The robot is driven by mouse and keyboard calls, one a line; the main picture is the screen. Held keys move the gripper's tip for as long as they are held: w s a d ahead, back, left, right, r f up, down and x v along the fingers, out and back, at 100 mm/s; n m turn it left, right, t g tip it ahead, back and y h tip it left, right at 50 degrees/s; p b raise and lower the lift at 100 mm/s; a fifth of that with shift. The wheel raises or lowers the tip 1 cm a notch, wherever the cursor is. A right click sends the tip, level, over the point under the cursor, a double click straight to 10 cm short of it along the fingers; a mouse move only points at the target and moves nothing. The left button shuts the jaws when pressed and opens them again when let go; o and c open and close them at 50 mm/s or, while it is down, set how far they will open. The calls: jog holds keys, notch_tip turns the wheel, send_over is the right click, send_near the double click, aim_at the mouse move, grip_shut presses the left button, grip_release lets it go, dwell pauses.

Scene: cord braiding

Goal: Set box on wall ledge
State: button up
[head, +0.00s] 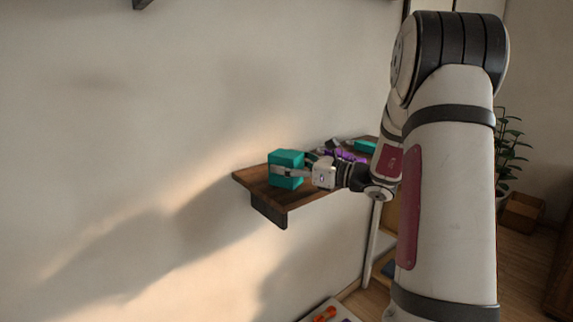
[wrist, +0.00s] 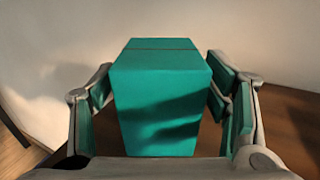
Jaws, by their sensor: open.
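A teal box (head: 287,158) stands upright on the wooden wall ledge (head: 250,181), close to its left end. In the wrist view the box (wrist: 160,95) fills the middle, between the two fingers. My gripper (head: 289,171) is at the box, with its fingers on either side. In the wrist view my gripper (wrist: 160,105) is open, and a narrow gap shows between the box and each finger. The underside of the box is hidden.
Further right on the ledge lie a purple item (head: 345,156) and another teal item (head: 365,147), partly behind my arm. A second dark shelf edge (head: 141,4) shows at the top. A potted plant (head: 508,140) and a brown box (head: 523,212) stand at the right.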

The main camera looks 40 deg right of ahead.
jog(key=v, duration=1.2)
jog(key=s+a+r+n+g+y, duration=0.15)
jog(key=a+n+g, duration=0.3)
jog(key=a, duration=0.45)
jog(key=s+a+n+g+y, duration=0.1)
jog(key=s+a+n+g, duration=0.3)
jog(key=a, duration=0.6)
jog(key=s+a+n+g+y, duration=0.1)
jog(key=s+a+n+g, duration=0.15)
jog(key=a+n, duration=0.5)
jog(key=s+a+f+n+g+h, duration=0.2)
jog(key=s+a+n+g+h, duration=0.35)
jog(key=s, duration=0.45)
jog(key=s+d+f+n+t+h, duration=0.2)
jog(key=s+n+h, duration=0.3)
jog(key=s+n, duration=0.3)
jog(key=shift+s+f+n+p, duration=0.3)
jog(key=shift+f+n+p, duration=0.15)
jog(key=shift+n, duration=0.4)
jog(key=shift+d, duration=0.15)
